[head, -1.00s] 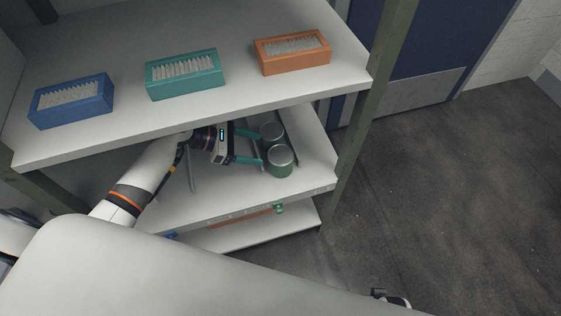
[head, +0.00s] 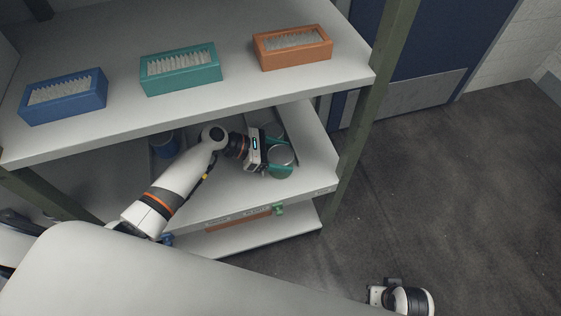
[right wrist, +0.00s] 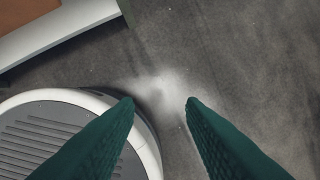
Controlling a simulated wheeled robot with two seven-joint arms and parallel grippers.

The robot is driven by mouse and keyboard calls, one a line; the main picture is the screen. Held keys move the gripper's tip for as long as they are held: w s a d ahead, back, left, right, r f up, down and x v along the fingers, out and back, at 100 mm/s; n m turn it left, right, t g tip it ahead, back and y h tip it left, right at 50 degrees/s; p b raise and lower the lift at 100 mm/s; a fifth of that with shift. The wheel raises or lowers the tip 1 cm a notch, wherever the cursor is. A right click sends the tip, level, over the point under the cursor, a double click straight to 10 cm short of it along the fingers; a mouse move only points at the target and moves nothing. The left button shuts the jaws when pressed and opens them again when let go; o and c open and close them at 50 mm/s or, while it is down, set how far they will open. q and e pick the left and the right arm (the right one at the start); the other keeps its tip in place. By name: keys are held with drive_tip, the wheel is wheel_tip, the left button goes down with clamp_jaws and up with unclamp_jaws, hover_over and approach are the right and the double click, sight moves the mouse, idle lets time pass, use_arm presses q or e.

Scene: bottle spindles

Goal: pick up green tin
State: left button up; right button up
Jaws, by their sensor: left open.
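A green tin (head: 281,155) with a grey lid stands near the front right of the middle shelf (head: 315,165). A second green tin (head: 273,129) stands just behind it, partly hidden by my left gripper. My left gripper (head: 279,156) is open, with its teal fingers reaching to either side of the front tin. Whether they touch it I cannot tell. My right gripper (right wrist: 159,101) is open and empty over the floor in the right wrist view.
The upper shelf (head: 215,100) overhangs and bears blue (head: 65,108), teal (head: 182,82) and orange (head: 293,58) boxes. A green post (head: 357,130) bounds the right side. The floor (head: 460,200) is clear.

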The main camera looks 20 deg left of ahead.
use_arm(q)
drive_tip(key=c, duration=0.8)
drive_tip(key=shift+r, duration=0.2)
